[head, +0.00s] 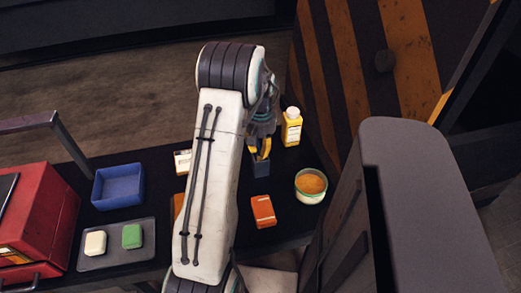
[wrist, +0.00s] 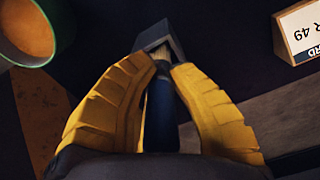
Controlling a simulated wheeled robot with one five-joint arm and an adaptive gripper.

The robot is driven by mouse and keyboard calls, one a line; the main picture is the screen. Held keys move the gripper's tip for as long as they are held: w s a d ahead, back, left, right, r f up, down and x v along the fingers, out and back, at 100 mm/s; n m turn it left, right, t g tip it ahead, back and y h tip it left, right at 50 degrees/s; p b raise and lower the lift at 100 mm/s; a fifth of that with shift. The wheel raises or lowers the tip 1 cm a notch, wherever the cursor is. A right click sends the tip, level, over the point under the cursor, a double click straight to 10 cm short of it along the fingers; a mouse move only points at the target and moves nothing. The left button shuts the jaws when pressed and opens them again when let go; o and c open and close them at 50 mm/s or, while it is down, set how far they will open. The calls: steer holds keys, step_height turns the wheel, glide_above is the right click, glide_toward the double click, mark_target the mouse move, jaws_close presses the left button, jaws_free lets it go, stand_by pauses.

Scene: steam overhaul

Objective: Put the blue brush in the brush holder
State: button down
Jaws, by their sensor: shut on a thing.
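My gripper (head: 262,152) has yellow fingers, which also show in the wrist view (wrist: 163,70). They are shut on the blue brush (wrist: 159,115), around its dark blue handle. The brush's pale tan end (wrist: 162,53) points away from the wrist, at the mouth of the dark grey brush holder (wrist: 178,44). The holder also shows in the head view (head: 260,169), directly below the fingertips. I cannot tell how deep the brush end sits in it. In the head view the brush is mostly hidden by the gripper.
A yellow bottle (head: 291,130) and a bowl of orange stuff (head: 298,196) stand right of the holder. An orange block (head: 263,211) lies in front. A label card (head: 182,161), blue bin (head: 121,203), grey tray (head: 117,256) and red case (head: 40,225) are left.

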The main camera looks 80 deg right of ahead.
steer(key=shift+f, duration=0.25)
steer(key=shift+f, duration=0.15)
steer(key=c, duration=1.3)
jaws_free()
steer(key=shift+o, duration=0.2)
step_height(320, 180, up, 12)
steer(key=shift+r+p, duration=0.2)
steer(key=shift+p, duration=0.35)
